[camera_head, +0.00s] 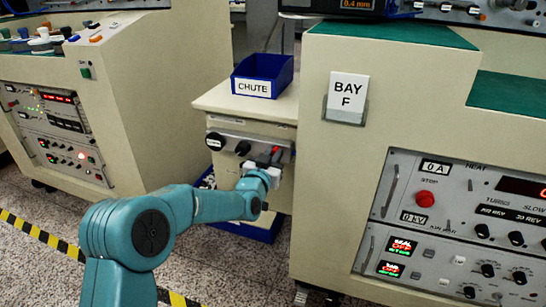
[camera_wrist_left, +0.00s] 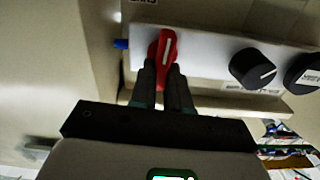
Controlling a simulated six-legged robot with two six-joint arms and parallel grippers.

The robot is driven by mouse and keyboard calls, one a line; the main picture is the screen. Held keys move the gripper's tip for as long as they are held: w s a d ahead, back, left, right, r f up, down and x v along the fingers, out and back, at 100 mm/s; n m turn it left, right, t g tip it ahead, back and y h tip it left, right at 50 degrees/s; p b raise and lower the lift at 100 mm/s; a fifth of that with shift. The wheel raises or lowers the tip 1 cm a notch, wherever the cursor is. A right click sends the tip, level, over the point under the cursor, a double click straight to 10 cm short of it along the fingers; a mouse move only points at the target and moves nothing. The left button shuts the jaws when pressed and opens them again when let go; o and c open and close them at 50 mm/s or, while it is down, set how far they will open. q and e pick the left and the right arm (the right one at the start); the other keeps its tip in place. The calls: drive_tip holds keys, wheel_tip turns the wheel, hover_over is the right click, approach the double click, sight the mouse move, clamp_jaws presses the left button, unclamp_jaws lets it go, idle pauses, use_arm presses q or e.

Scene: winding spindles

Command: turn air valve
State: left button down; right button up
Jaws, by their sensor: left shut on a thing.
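The red valve handle (camera_wrist_left: 165,48) sits on a pale panel in the left wrist view, with a white line along it that stands nearly upright in the picture. My left gripper (camera_wrist_left: 164,75) is shut on its lower part, one dark finger on each side. In the head view the red handle (camera_head: 275,151) shows on the front panel of the small cabinet, just above my left gripper (camera_head: 268,166). The fingertips are small there. My right gripper is not in view.
Black knobs (camera_wrist_left: 252,68) sit beside the valve on the same panel. A blue chute bin (camera_head: 262,77) stands on the cabinet. Large machines flank the cabinet left and right (camera_head: 330,180). A blue bin (camera_head: 262,231) is below.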

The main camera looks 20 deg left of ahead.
use_arm(q)
drive_tip(key=shift+d+f+m+b, duration=0.25)
drive_tip(key=shift+m, duration=2.6)
drive_tip(key=shift+d+f+m+b, duration=0.2)
drive_tip(key=shift+f+m+b, duration=0.05)
drive_tip(key=shift+m, duration=2.65)
drive_tip(key=shift+d+f+m+b, duration=0.25)
drive_tip(key=shift+m, duration=2.6)
drive_tip(key=c, duration=1.1)
unclamp_jaws()
